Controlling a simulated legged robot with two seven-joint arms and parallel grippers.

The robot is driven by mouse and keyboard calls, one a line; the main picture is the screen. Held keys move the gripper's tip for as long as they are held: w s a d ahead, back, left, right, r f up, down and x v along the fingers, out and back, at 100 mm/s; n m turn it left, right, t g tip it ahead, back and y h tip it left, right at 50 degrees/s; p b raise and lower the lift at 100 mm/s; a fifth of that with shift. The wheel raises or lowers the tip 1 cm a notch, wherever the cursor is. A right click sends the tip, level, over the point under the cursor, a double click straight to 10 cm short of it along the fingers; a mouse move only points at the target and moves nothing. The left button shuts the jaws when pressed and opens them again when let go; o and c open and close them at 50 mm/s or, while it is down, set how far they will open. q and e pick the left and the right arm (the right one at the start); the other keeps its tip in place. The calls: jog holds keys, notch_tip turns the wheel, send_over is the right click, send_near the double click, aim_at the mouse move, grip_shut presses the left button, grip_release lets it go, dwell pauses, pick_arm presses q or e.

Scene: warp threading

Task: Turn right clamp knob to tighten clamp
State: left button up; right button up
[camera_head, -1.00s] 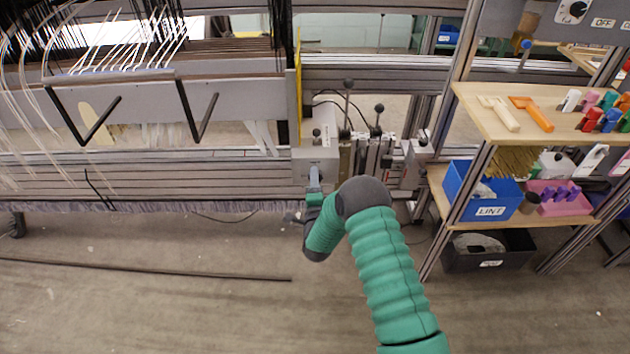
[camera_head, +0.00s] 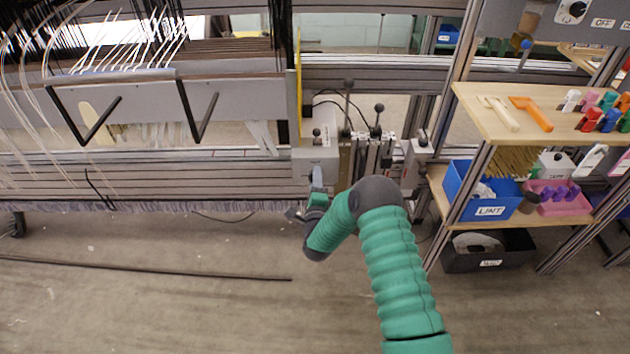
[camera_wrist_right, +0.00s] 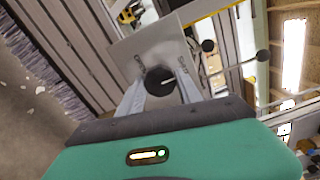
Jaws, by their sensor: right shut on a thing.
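The right clamp is a pale grey box (camera_head: 315,160) at the right end of the loom beam in the head view. In the right wrist view its grey plate (camera_wrist_right: 130,45) faces me, and a round dark knob (camera_wrist_right: 160,81) with a light pointer line sits on it. My right gripper (camera_wrist_right: 158,88) has its two grey fingers on either side of the knob, shut on it. In the head view my right gripper (camera_head: 317,178) reaches the front of the clamp box, and the knob is hidden there. My left gripper is not in view.
A wooden shelf (camera_head: 500,125) with tools and coloured clips stands at the right, above a blue lint bin (camera_head: 482,190). Black-knobbed levers (camera_head: 377,108) stand just right of the clamp. A dark rod (camera_head: 140,268) lies on the open floor.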

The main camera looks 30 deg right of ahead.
jog(key=o, duration=1.2)
jog(key=shift+s+d+f, duration=0.1)
jog(key=shift+s+f, duration=0.05)
jog(key=shift+f, duration=0.2)
jog(key=shift+o, duration=0.8)
jog(key=shift+r, duration=0.15)
jog(key=p+v, duration=0.6)
jog(key=v, duration=1)
jog(key=shift+s+a, duration=0.25)
jog(key=shift+a, duration=0.05)
